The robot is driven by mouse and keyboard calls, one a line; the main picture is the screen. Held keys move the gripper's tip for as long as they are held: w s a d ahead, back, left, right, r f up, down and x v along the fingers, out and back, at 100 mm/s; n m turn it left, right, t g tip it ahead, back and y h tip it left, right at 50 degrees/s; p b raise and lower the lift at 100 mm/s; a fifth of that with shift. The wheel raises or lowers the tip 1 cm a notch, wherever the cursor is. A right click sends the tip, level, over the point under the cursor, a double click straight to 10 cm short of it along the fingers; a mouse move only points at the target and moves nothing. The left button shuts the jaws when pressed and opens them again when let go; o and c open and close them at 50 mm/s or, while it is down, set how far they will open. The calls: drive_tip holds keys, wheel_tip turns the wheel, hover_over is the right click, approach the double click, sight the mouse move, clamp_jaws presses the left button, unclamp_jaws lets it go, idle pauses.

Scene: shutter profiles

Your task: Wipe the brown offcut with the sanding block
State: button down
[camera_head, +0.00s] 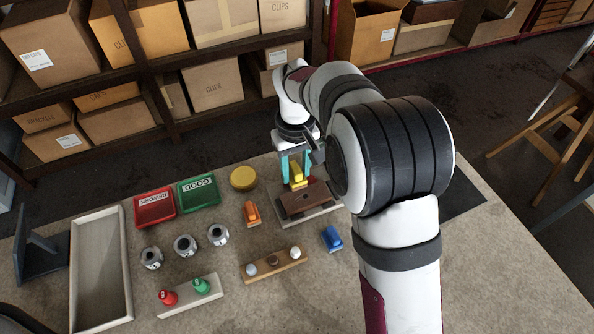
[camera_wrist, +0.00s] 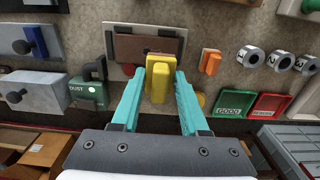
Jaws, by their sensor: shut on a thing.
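The brown offcut (camera_head: 318,193) lies flat on a pale-edged board on the table; it also shows in the wrist view (camera_wrist: 130,46). My gripper (camera_head: 295,170) has teal fingers and is shut on a yellow block (camera_head: 297,181) with a raised grip, which I take as the sanding block. The block also shows between the fingertips in the wrist view (camera_wrist: 158,88). It is at the offcut's far edge in the head view and overlaps it in the wrist view. I cannot tell whether they touch.
An orange block (camera_head: 251,213) and a blue block (camera_head: 332,238) stand near the board. A red bin (camera_head: 154,208), a green bin (camera_head: 199,193) and a yellow round thing (camera_head: 243,178) are to the left. A peg rail (camera_head: 275,265) lies in front. The right of the table is mostly clear.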

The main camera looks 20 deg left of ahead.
drive_tip(key=shift+s+a+f, duration=0.1)
drive_tip(key=shift+s+a, duration=0.3)
drive_tip(key=shift+f, duration=3.7)
drive_tip(key=shift+w+d+f, duration=0.4)
drive_tip(key=shift+w+d, duration=0.3)
drive_tip(key=shift+d, duration=0.05)
drive_tip(key=shift+w+d, duration=0.7)
drive_tip(key=shift+s+a, duration=1.4)
drive_tip(key=shift+r, duration=4.1)
